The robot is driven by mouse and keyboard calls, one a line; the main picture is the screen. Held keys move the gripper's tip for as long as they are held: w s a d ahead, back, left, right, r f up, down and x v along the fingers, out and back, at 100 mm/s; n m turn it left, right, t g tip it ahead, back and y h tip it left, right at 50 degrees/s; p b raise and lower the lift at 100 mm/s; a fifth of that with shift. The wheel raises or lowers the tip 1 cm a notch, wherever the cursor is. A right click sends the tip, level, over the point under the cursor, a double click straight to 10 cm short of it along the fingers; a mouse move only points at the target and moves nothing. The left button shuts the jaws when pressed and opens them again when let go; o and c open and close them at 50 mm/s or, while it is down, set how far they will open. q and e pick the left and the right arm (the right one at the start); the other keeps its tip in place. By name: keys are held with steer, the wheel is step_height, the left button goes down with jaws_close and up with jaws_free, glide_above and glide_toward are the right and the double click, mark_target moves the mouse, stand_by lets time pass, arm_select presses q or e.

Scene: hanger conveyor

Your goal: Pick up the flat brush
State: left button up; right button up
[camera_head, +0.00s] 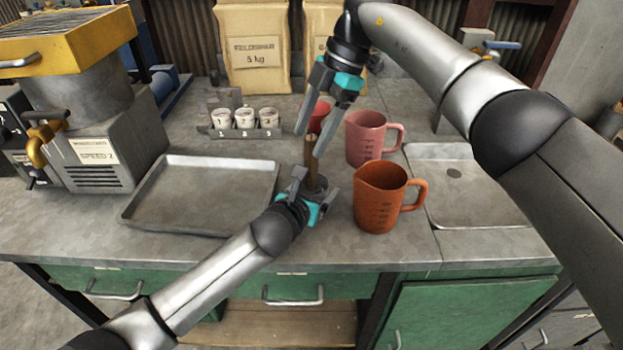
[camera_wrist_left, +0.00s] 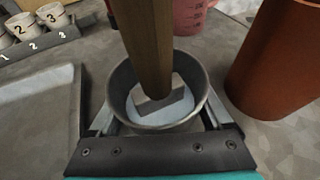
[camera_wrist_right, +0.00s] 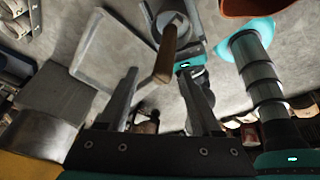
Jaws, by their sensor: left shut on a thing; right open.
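The flat brush shows as a brown wooden handle (camera_head: 309,146) standing up out of a small grey cup (camera_head: 319,187). In the left wrist view the handle (camera_wrist_left: 145,45) goes down into the cup (camera_wrist_left: 120,92), and its lower end is hard to make out. My left gripper (camera_head: 303,184) is shut on the cup, with a finger on each side. My right gripper (camera_head: 311,140) is open above the cup, its fingers pointing down on either side of the handle's top. In the right wrist view the handle (camera_wrist_right: 166,55) shows between the spread fingers, not visibly gripped.
An orange jug (camera_head: 380,195) and a pink jug (camera_head: 366,137) stand close on the right, with a red vessel (camera_head: 321,115) behind the right gripper. An empty metal tray (camera_head: 205,190) lies left. A rack of numbered cups (camera_head: 243,132) stands behind. A sink (camera_head: 465,190) is at right.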

steer(key=shift+a+r+n+h, duration=0.3)
steer(key=shift+r+n+h, duration=0.3)
steer(key=shift+h, duration=0.3)
steer(key=shift+w+d+r+n+t+h, duration=0.15)
steer(key=shift+r+n+t+h, duration=0.4)
steer(key=shift+r+h, duration=0.45)
glide_above(311, 177)
steer(key=w, duration=0.2)
steer(key=f, duration=0.6)
steer(key=shift+s+f, duration=0.2)
steer(key=shift+f, duration=0.15)
steer(key=shift+s+f, duration=0.2)
steer(key=shift+f, duration=2.5)
steer(key=shift+c, duration=0.4)
jaws_close()
